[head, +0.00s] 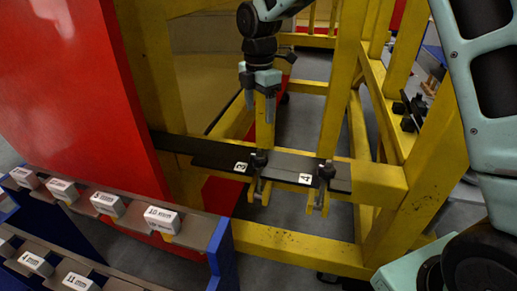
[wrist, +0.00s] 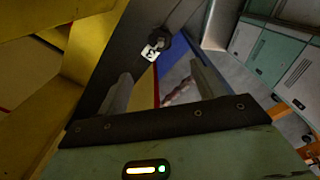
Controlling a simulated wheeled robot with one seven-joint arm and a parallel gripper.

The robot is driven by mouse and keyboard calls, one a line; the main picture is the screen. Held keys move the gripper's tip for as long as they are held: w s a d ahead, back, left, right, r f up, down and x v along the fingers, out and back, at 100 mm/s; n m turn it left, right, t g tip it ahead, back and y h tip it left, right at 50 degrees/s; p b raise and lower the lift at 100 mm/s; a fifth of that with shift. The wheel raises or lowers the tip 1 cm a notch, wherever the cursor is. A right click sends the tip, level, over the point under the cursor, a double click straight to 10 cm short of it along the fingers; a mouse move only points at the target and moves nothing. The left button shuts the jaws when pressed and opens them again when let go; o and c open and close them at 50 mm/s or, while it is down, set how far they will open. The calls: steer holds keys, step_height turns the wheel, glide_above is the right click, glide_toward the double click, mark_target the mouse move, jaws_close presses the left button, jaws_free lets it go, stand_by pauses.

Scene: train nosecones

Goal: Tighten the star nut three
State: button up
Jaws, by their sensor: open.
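Star nut three (head: 260,158) is a small dark knob on a black bar (head: 215,154), beside a white label "3" (head: 240,167). Star nut three also shows in the wrist view (wrist: 161,38) at top centre, just above its label. My gripper (head: 262,108) is above star nut three in the head view, fingers pointing down. The two fingers are apart with nothing held between them, as the wrist view also shows (wrist: 163,82). The nut lies beyond the fingertips, apart from them. A second knob (head: 327,170) stands to the right, beside label "4" (head: 305,178).
The yellow frame (head: 280,247) surrounds the bar, with posts behind my gripper and to the right. A red panel (head: 75,80) stands at left. A blue rack (head: 222,255) with several labelled white blocks is at lower left. Dark loose parts (head: 408,112) lie at right.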

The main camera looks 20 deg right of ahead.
mark_target(259, 155)
step_height(259, 155, down, 15)
steer(key=p, duration=0.4)
steer(key=shift+f, duration=0.1)
steer(key=c, duration=1)
